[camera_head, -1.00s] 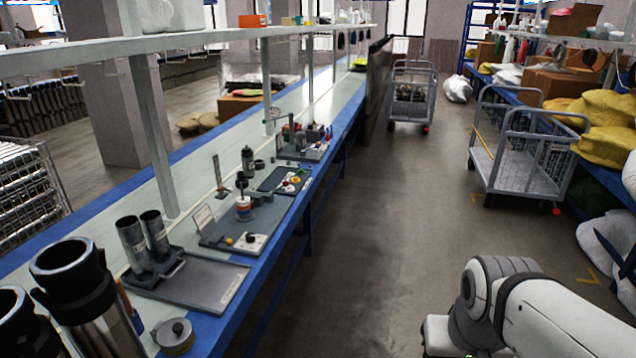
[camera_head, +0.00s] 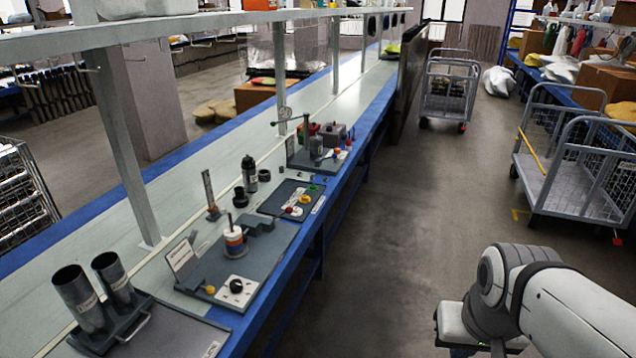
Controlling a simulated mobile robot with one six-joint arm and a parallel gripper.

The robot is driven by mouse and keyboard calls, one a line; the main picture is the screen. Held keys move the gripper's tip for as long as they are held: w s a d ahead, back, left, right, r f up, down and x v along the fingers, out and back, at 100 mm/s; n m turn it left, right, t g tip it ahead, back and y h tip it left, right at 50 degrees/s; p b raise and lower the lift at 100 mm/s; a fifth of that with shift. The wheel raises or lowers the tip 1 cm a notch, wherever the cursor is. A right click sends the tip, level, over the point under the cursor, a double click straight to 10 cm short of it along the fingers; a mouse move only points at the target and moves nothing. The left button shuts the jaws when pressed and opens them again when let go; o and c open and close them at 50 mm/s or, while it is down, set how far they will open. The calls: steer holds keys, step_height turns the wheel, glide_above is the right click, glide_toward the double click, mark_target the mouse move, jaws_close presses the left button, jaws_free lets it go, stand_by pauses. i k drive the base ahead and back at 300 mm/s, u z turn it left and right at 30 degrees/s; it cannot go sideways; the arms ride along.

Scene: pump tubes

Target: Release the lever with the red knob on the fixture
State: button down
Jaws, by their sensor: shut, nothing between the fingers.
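A grey fixture (camera_head: 309,162) stands on the long bench, with an upright post and crossbar and a dark block. A small orange-red knob (camera_head: 337,152) shows at its right front. I cannot make out its lever or the lever's position at this distance. My gripper is not in view; only part of my white arm shows at the lower right, over the floor and well apart from the fixture.
The bench (camera_head: 349,124) has a blue edge. Nearer on it are a small-parts tray (camera_head: 275,206), a board (camera_head: 262,258) with a striped cylinder (camera_head: 235,241), and two grey tubes (camera_head: 80,300). A cart (camera_head: 570,175) stands right; the aisle floor (camera_head: 410,220) between is clear.

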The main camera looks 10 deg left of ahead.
mark_target(289, 209)
steer(key=u, duration=0.3)
steer(key=i, duration=1)
steer(key=u, duration=0.5)
steer(key=k, duration=0.95)
steer(key=u, duration=0.15)
steer(key=i, duration=0.95)
steer(key=z, duration=0.05)
